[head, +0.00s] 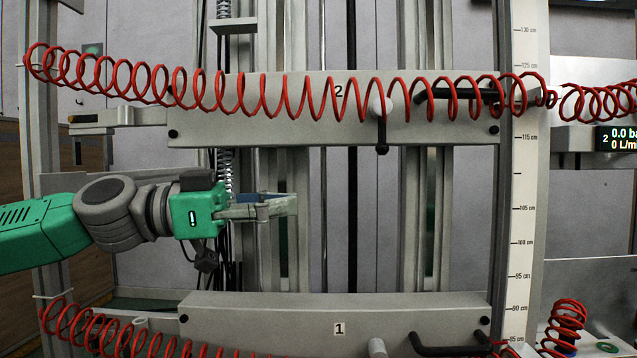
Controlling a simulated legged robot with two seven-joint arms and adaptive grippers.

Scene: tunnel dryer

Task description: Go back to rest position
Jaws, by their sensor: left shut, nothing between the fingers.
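My left gripper (292,206) is in the middle left of the head view, on a green and grey arm that comes in from the left. Its fingers point to the right and are shut with nothing between them. It is in the gap between the upper grey beam marked 2 (250,122) and the lower grey beam marked 1 (260,312), apart from both as far as I can see. My right gripper is not in view.
A coiled red hose (290,95) runs across the upper beam, and another red coil (85,325) is at the lower left. Black handles (382,135) stick out of the beams. A height scale (522,200) stands at the right. A display (622,138) is at the right edge.

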